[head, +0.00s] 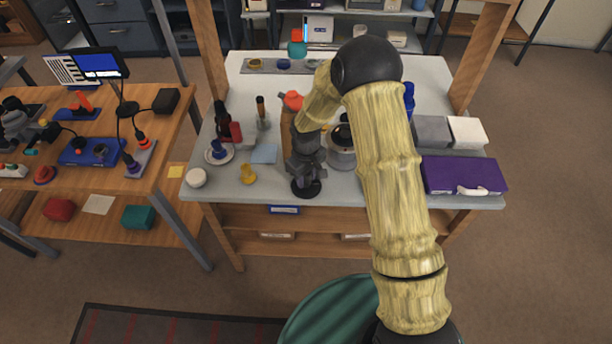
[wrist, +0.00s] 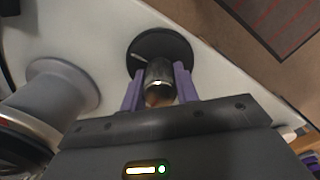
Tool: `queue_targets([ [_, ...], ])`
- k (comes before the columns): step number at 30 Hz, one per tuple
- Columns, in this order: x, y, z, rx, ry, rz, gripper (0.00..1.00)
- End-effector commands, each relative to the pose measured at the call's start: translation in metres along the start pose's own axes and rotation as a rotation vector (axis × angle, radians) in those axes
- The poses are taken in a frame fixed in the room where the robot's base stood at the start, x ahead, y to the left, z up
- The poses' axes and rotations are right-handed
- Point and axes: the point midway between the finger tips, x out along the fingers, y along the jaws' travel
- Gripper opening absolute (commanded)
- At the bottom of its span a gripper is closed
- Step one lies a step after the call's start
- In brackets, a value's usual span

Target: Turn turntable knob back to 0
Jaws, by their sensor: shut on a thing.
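The knob (wrist: 158,72) is a shiny metal cylinder standing on a round black dial (wrist: 176,46) with a short pale mark at its left edge. My gripper (wrist: 159,90) has its two purple fingers on either side of the knob and is shut on it. In the head view my gripper (head: 306,172) points down at the bench's front edge, and the black dial (head: 306,189) shows just below it. The gripper and arm hide most of the knob there. I cannot read any numbers on the dial.
A grey flared round part (wrist: 62,92) stands close to the left of the dial in the wrist view. The bench's front edge is close to the dial.

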Motion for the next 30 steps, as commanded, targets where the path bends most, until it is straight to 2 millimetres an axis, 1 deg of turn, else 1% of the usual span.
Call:
queue_targets([
  [15,-0.0008,0.0008,-0.0007,-0.029,0.002,0.001,0.08],
  [16,-0.0009,0.0008,-0.0007,-0.029,0.002,0.001,0.32],
  [19,-0.0008,0.0007,-0.0006,-0.028,0.002,0.001,0.52],
  [27,-0.0005,0.0003,-0.0003,-0.028,0.001,0.001,0.52],
  [30,-0.0036,0.0005,-0.0005,-0.028,0.001,0.001,0.52],
])
